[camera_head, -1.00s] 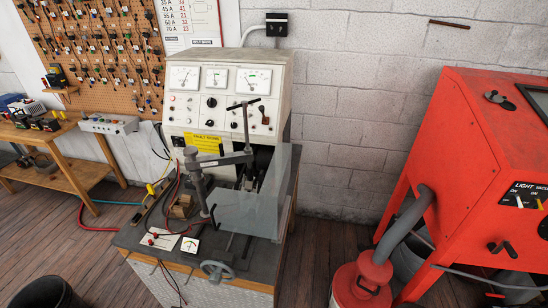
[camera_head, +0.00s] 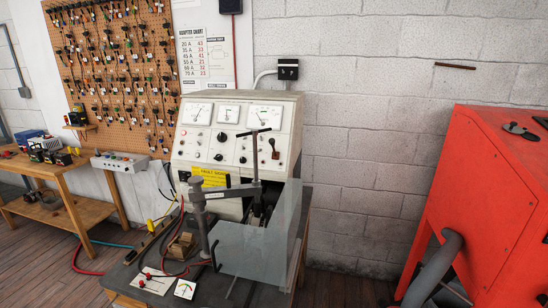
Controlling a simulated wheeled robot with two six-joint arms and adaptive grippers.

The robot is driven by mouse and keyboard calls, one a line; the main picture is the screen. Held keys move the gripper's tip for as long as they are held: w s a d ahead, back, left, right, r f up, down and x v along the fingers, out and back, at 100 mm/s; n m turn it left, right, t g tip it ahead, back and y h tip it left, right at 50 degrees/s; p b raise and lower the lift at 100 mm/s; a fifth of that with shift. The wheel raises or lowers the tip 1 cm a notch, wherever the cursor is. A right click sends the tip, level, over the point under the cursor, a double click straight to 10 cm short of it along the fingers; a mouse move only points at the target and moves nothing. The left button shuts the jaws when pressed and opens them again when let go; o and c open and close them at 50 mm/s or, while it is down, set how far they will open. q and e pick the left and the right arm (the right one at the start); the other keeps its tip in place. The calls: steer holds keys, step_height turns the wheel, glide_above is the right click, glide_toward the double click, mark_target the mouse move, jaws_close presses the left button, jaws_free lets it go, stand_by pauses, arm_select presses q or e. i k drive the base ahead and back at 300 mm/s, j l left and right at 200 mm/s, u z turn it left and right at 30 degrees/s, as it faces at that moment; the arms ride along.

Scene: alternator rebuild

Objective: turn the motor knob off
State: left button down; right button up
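The test bench (camera_head: 292,118) stands against the block wall in the middle of the head view. Its sloped white panel has three dial gauges on top. Below them are two black round knobs, an upper one (camera_head: 222,137) and a lower one (camera_head: 218,157), with small buttons and lamps. A dark red lever switch (camera_head: 273,149) is at the panel's right. The labels are too small to show which knob is the motor knob. A clamp arm with a T-handle (camera_head: 254,131) stands before the panel and covers part of it. Neither of my grippers is in view.
A clear shield (camera_head: 260,245) stands at the bench's front right. Meters with leads (camera_head: 152,281) lie on the front left. A red blast cabinet (camera_head: 490,190) with a grey hose is at right. A wooden table (camera_head: 75,177) is at left. Some floor between is bare.

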mark_target(218, 158)
steer(key=i+j, duration=0.1)
steer(key=j, duration=1)
steer(key=i+j+u, duration=0.1)
steer(key=j, duration=0.45)
steer(key=i+j, duration=0.15)
steer(key=j, duration=0.4)
steer(key=i+j, duration=0.1)
steer(key=j, duration=0.45)
steer(key=u, duration=0.05)
